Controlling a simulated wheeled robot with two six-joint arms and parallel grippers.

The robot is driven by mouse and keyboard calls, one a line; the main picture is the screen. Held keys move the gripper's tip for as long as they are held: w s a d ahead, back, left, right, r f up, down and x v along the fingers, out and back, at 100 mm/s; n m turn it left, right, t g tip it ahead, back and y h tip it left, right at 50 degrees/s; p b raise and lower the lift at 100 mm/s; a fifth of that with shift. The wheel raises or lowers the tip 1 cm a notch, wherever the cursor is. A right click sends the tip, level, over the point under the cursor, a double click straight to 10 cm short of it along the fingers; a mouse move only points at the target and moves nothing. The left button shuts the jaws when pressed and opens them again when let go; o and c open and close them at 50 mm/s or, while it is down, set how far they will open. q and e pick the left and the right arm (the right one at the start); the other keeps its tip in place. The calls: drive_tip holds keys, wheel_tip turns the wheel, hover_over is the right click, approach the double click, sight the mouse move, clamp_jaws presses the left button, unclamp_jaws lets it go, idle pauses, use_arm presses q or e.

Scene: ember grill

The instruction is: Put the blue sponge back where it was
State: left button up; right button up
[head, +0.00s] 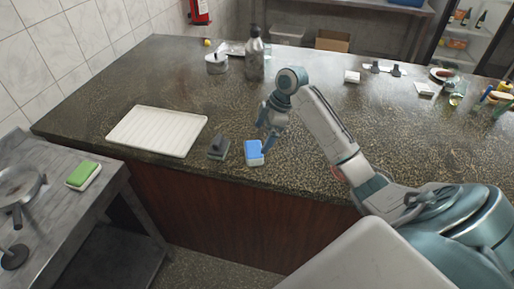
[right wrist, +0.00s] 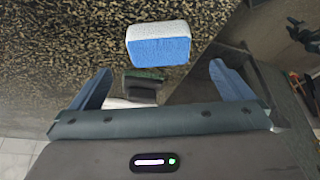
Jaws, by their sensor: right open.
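The blue sponge (head: 254,149), blue with a whitish layer, lies on the dark speckled counter close to its front edge. My right gripper (head: 266,140) is just beside and above it at its right, partly overlapping it in the head view. In the right wrist view the sponge (right wrist: 158,48) shows whole, beyond the fingertips and between their lines. The right gripper (right wrist: 160,68) is open, with nothing between its fingers. I cannot tell whether a finger touches the sponge. My left gripper is not in view.
A dark scrubber (head: 218,147) stands left of the sponge, with a white tray (head: 155,131) farther left. A green sponge (head: 84,174) lies on the metal table (head: 75,215) at left. A bottle (head: 254,55) and metal container (head: 216,64) stand behind. The counter's middle is clear.

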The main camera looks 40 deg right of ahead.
drive_tip(key=shift+b+v, duration=0.45)
drive_tip(key=shift+v, duration=1.75)
